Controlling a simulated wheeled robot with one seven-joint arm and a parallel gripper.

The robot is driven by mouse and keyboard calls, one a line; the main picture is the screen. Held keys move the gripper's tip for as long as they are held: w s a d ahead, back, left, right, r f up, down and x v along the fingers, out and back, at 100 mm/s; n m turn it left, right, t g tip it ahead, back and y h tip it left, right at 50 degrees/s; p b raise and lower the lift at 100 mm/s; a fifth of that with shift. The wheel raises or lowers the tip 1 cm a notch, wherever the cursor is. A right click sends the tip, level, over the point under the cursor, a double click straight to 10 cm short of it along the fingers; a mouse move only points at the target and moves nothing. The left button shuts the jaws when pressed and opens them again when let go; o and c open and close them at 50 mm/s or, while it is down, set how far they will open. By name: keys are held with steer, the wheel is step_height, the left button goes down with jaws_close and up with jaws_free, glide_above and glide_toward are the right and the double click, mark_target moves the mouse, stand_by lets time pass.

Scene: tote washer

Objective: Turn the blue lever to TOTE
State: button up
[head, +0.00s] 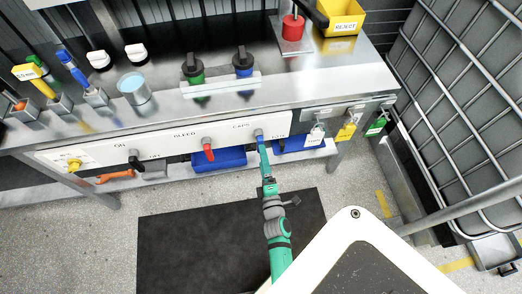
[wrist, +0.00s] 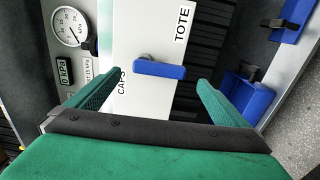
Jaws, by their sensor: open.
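The blue lever (head: 259,135) is on the white front panel (head: 180,143), with CAPS printed to its left and a partly hidden TOTE to its right. In the wrist view the blue lever (wrist: 160,70) lies level across the picture on a grey hub, between the CAPS label (wrist: 122,81) and the TOTE label (wrist: 182,25). I cannot tell that it points at either word. My gripper (wrist: 157,80) is open, its green fingers on either side of the lever with gaps to both. In the head view my gripper (head: 262,150) is just in front of the lever and partly covers it.
A red lever (head: 208,152) and a black lever (head: 135,160) are farther left on the panel. White, yellow and green tags (head: 377,126) hang to the right. Blue bins (head: 218,160) sit below. A dial gauge (wrist: 68,24) shows in the wrist view. A wire cage (head: 455,100) stands at the right.

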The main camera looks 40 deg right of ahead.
steer(key=v, duration=0.3)
steer(key=shift+s+a, duration=0.2)
steer(key=shift+s, duration=0.15)
steer(key=s+a+r+m+t+y, duration=0.1)
steer(key=s+a+r+m+y, duration=0.15)
steer(key=a, duration=0.65)
steer(key=s+a+r+m+y, duration=0.15)
steer(key=s+a, duration=0.25)
steer(key=a, duration=0.5)
steer(key=s+a+r+m+y, duration=0.6)
steer(key=s+a+r, duration=0.3)
steer(key=a, duration=0.4)
steer(key=shift+s+r+m+g, duration=0.3)
steer(key=shift+s+r+m, duration=0.15)
steer(key=shift+m, duration=0.25)
